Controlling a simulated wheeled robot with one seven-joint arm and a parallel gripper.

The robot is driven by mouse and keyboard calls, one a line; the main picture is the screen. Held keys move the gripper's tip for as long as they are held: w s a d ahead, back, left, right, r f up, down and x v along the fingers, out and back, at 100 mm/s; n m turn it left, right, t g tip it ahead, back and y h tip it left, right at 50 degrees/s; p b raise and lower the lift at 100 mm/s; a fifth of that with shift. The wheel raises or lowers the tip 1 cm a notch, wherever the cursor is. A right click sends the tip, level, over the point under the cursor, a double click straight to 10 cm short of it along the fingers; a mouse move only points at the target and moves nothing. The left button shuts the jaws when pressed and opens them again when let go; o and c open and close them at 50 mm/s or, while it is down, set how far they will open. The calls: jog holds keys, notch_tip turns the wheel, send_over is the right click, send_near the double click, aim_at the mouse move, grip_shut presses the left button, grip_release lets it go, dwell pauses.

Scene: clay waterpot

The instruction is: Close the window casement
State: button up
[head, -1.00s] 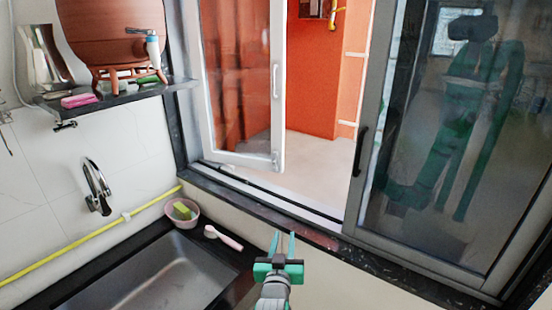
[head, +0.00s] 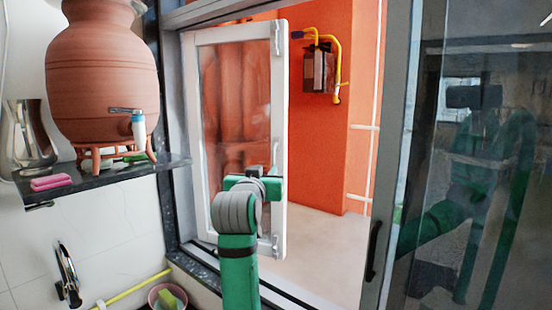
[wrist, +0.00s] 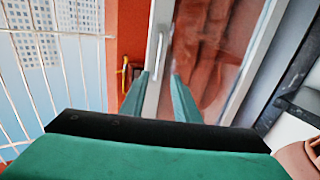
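The white-framed window casement (head: 200,150) stands swung open on the left of the window opening. Reddish surfaces show through its glass. It fills the upper middle of the wrist view (wrist: 205,55). Its pale handle (head: 276,154) is on the right side of the frame; the wrist view shows the handle (wrist: 158,58) just ahead of and between my fingertips. My gripper (wrist: 163,80) is open, its two green fingers apart, with nothing held. In the head view my forearm and wrist hide the fingers and the casement's lower middle. Whether a finger touches the casement is unclear.
A tap (head: 68,277) is below. A dark sliding pane (head: 460,180) closes the right side. Metal bars (wrist: 60,36) show outside.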

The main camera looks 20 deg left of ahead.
aim_at(273, 158)
jog(key=w, duration=0.3)
jog(key=w+a, duration=0.1)
jog(key=w, duration=0.3)
jog(key=w+r, duration=0.1)
jog(key=w, duration=0.3)
jog(key=shift+a, duration=0.25)
jog(key=shift+s, duration=0.1)
grip_shut()
